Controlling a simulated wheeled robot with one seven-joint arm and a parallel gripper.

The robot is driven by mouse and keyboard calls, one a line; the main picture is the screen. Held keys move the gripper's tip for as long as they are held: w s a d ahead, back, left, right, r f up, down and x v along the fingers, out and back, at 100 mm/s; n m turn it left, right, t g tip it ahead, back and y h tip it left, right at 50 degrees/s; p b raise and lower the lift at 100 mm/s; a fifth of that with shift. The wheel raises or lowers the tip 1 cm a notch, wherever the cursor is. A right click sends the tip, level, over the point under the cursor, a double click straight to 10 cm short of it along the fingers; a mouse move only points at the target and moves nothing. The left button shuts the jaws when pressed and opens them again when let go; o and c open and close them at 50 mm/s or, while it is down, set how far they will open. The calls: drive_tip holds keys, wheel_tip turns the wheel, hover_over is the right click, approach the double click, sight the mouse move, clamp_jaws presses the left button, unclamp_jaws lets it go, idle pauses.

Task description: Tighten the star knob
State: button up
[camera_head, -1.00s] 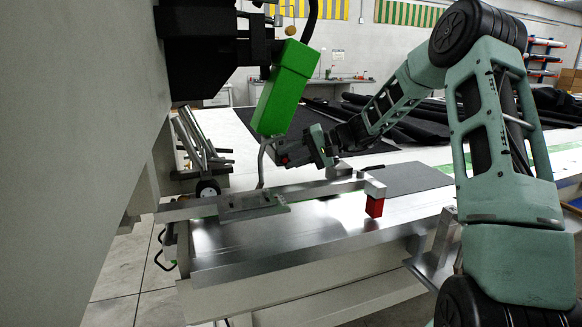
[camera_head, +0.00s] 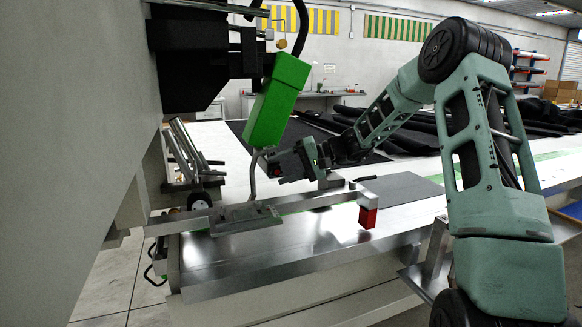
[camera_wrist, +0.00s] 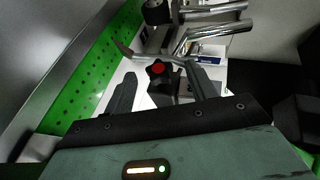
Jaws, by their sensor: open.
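The star knob (camera_wrist: 159,74) is black and lobed with a red centre. In the wrist view it sits ahead of my gripper (camera_wrist: 163,77), between the two fingers. The fingers are spread apart, with a visible gap on each side of the knob, so they do not grip it. In the head view the knob is a small dark shape with a red spot (camera_head: 277,170), partly hidden by my gripper (camera_head: 286,167), just right of the bent metal torch neck. I cannot tell how deep the fingers reach around it.
The green torch body (camera_head: 278,100) hangs close above my gripper. A metal table (camera_head: 310,243) lies below, carrying a flat bar, a plate and a red block (camera_head: 367,217). In the wrist view, a perforated green panel (camera_wrist: 95,80) stands left and metal tubes (camera_wrist: 200,30) lie beyond the knob.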

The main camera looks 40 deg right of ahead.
drive_tip(key=b+v, duration=0.1)
drive_tip(key=v, duration=1.6)
drive_tip(key=shift+s, duration=0.2)
